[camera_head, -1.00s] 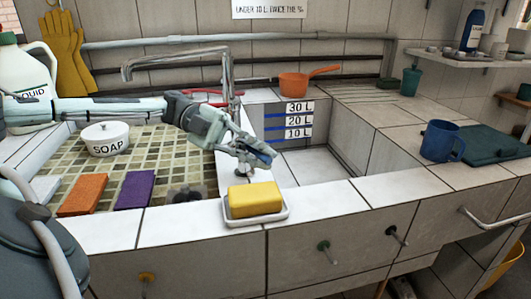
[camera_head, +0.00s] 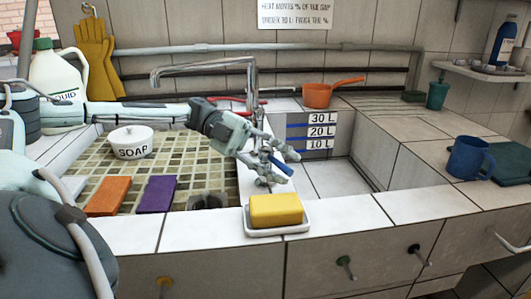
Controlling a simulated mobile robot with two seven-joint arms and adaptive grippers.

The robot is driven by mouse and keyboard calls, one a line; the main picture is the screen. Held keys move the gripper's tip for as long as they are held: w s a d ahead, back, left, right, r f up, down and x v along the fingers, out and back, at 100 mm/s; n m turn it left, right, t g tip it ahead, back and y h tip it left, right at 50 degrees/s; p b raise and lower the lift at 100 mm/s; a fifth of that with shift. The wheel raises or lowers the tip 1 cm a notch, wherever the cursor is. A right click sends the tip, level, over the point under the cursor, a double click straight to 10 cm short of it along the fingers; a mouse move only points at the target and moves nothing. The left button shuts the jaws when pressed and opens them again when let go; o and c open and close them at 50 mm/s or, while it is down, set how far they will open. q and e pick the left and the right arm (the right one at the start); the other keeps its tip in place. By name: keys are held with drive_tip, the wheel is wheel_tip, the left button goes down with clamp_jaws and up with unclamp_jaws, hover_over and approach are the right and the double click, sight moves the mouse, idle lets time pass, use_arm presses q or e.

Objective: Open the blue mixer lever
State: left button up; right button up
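The blue mixer lever (camera_head: 282,167) is a short dark-blue bar beside the faucet's lower part, in front of the basin opening. My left gripper (camera_head: 284,162) comes in from the left and is at the lever. Its fingers look spread, one above and one below the blue bar. Whether they touch it cannot be told. The grey faucet (camera_head: 252,85) rises behind the gripper, its spout pointing left. A red lever (camera_head: 222,100) shows partly behind my arm. The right gripper is not in view.
A yellow sponge (camera_head: 276,209) on a white dish (camera_head: 252,231) sits on the front ledge, below the gripper. A SOAP bowl (camera_head: 131,142), an orange sponge (camera_head: 108,196) and a purple sponge (camera_head: 156,194) are left. The basin (camera_head: 335,178) lies open to the right.

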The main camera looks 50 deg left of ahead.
use_arm(q)
drive_tip(key=v, duration=1.1)
drive_tip(key=shift+a+r, duration=0.1)
drive_tip(key=shift+a, duration=0.15)
drive_tip(key=shift+s, duration=0.1)
